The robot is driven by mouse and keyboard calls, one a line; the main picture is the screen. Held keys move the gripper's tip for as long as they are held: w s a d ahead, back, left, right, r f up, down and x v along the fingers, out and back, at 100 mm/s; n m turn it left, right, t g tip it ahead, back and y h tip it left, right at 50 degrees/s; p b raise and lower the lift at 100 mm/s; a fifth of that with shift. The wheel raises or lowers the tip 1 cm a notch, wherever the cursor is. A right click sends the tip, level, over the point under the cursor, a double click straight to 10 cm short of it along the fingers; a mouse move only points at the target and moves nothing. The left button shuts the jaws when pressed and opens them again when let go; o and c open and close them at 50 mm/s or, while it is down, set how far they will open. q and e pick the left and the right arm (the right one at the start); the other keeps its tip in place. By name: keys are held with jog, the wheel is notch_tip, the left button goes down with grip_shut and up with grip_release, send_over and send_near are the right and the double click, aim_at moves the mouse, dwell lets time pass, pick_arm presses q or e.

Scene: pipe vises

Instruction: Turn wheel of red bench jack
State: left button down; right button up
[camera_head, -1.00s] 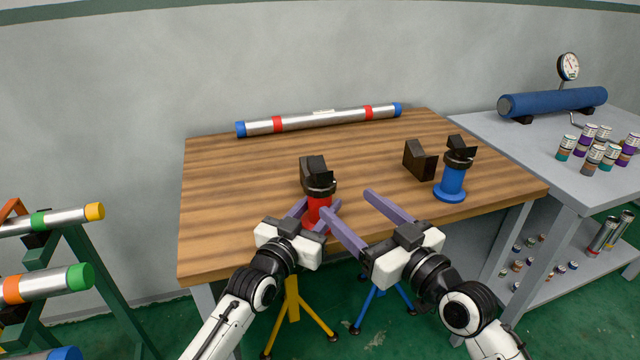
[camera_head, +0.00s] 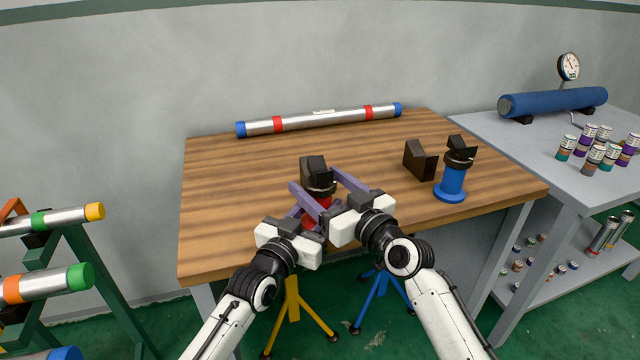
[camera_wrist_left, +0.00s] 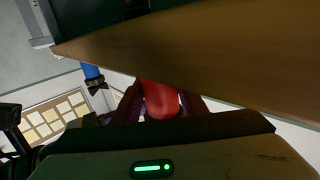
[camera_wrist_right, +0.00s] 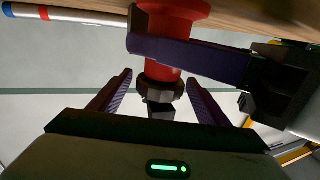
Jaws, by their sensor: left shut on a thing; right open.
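The red bench jack (camera_head: 316,214) stands at the front edge of the wooden table, with a dark wheel (camera_head: 319,187) and a black V-shaped head on top. My left gripper (camera_head: 314,212) is shut on the jack's red body; the red body also shows between its fingers in the left wrist view (camera_wrist_left: 161,98). My right gripper (camera_head: 318,182) is open, its fingers on either side of the jack near the wheel. In the right wrist view the dark wheel (camera_wrist_right: 160,88) lies between the two open purple fingers, with a gap on each side.
A blue jack (camera_head: 452,182) and a black block (camera_head: 419,160) stand to the right on the table (camera_head: 230,200). A long silver pipe (camera_head: 322,119) lies at the back. A rack with pipes stands at the left. The left part of the tabletop is clear.

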jog(key=c, duration=1.1)
jog(key=shift+a+r+n+y, duration=0.1)
jog(key=shift+a+n+y, duration=0.1)
jog(key=shift+n+y, duration=0.1)
jog(key=shift+a+r+n+g+y, duration=0.1)
jog(key=shift+a+n+g+y, duration=0.1)
jog(key=shift+n+g+y, duration=0.3)
jog(key=shift+o, duration=0.2)
jog(key=shift+w+d+f+n+g+y, duration=0.1)
jog(key=shift+d+f+n+g+y, duration=0.15)
jog(key=shift+g+y, duration=0.2)
jog(key=shift+f+n+g+y, duration=0.15)
jog(key=shift+n+g+y, duration=0.2)
jog(key=shift+g, duration=0.2)
jog(key=shift+w+d+n+g+y, duration=0.1)
jog(key=shift+d+n+g+y, duration=0.05)
jog(key=shift+n+g+y, duration=1.55)
jog(key=shift+g, duration=0.6)
jog(key=shift+s, duration=0.2)
